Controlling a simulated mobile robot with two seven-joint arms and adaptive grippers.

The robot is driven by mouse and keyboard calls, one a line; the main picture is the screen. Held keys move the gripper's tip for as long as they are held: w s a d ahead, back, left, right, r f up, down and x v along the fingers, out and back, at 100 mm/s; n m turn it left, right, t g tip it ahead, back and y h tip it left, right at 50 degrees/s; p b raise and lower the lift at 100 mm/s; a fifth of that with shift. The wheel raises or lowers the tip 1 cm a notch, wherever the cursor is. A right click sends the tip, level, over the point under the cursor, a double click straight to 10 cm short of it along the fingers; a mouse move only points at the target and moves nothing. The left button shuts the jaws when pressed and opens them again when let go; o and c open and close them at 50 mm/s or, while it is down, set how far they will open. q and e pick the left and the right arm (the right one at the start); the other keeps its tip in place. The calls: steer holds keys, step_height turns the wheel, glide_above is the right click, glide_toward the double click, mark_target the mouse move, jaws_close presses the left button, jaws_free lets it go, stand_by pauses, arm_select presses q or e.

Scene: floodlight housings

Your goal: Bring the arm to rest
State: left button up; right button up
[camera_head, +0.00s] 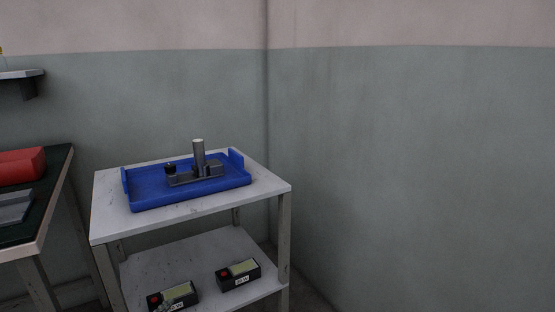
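Neither of my arms nor grippers shows in the head view. A blue tray (148,196) with raised ends lies on the top shelf of a white two-level stand (222,210). On the tray is a dark metal part (197,179) with a flat base, an upright grey cylinder (199,155) and a small black knob (171,168). Nothing is seen holding or touching these from above.
Two black boxes (239,275) with yellowish displays and red buttons are on the stand's lower shelf. A dark-topped table (56,170) at the left holds a red case (22,166) and a grey item (14,208). A wall shelf (22,74) is above. The right side shows bare wall.

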arm_select(q)
steer(key=s+a+f+n+g, duration=0.2)
steer(key=s+f+g, duration=0.2)
steer(key=s+f, duration=0.5)
steer(key=s+a+f+n+g+y, duration=0.1)
steer(key=s+a+f+n+g, duration=0.1)
steer(key=s+f+g, duration=0.3)
steer(key=s+a+f, duration=0.1)
steer(key=s+f, duration=0.3)
steer(key=s, duration=0.6)
steer(key=shift+f, duration=0.4)
steer(key=shift+s, duration=0.1)
